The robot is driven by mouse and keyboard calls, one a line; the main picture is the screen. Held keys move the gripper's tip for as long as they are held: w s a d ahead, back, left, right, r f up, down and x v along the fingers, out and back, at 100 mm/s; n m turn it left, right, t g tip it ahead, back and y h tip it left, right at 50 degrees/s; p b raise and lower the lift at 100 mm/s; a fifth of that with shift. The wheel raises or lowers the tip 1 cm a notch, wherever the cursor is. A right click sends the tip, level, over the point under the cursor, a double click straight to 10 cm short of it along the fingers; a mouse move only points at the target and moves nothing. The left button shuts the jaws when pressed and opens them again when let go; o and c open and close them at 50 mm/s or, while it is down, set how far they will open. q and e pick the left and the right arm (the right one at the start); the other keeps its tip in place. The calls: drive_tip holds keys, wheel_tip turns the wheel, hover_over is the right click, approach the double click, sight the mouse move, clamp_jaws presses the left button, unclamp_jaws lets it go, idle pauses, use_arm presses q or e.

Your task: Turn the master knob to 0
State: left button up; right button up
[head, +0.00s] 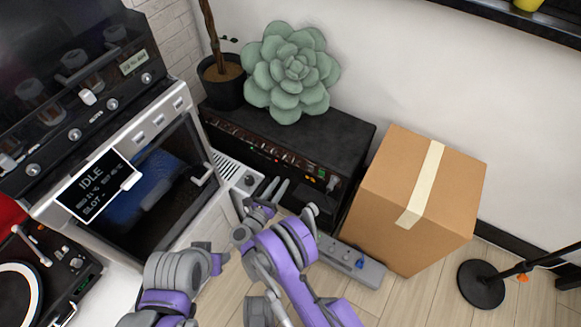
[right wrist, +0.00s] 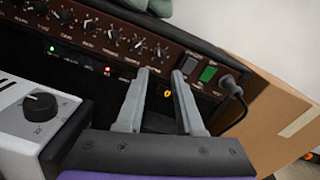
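The amplifier is a black box (head: 335,140) on the floor by the wall, with a brown front panel (right wrist: 110,40) bearing a row of small dark knobs. The rightmost knob (right wrist: 162,52) sits between and just beyond my right gripper's fingertips in the right wrist view; I see no finger touching it. The panel lettering is too blurred to tell which knob is the master or its setting. My right gripper (right wrist: 163,76) is open and empty in front of the panel; it also shows in the head view (head: 274,190). My left arm shows at lower left, its fingers not visible.
A white device with a black knob (right wrist: 40,106) stands close left of my right gripper. Right of the panel's knobs are a green switch (right wrist: 208,73) and a plugged cable (right wrist: 231,84). A cardboard box (head: 440,205) and a grey pedal (head: 358,264) stand nearby.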

sight(293, 163)
drive_tip(key=x, duration=0.8)
drive_tip(key=shift+w+r, duration=0.1)
clamp_jaws()
